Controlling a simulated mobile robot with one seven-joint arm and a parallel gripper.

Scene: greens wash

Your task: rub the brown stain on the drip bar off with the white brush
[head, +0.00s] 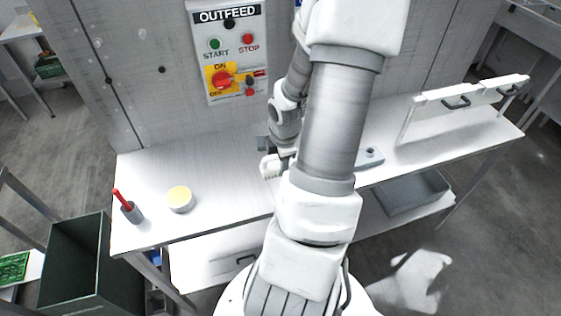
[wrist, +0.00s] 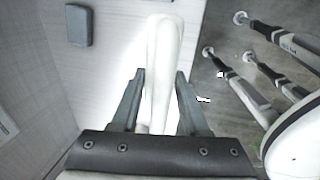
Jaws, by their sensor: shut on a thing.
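My gripper (wrist: 160,95) is shut on a long white thing, which I take to be the white brush (wrist: 165,50). In the head view the white brush (head: 271,167) shows low over the pale worktop, just left of my arm. My arm hides most of my gripper there, and I cannot tell whether the brush touches the top. A white raised bar (head: 440,102) with dark handles stands at the right end of the worktop; I cannot tell if it is the drip bar. I see no brown stain in either view.
A grey cup with a red stick (head: 132,212) and a round yellow-topped tub (head: 180,199) stand on the left of the worktop (head: 225,180). An OUTFEED control panel (head: 228,50) is on the wall behind. A dark crate (head: 75,270) stands at lower left, a grey tray (head: 405,195) below right.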

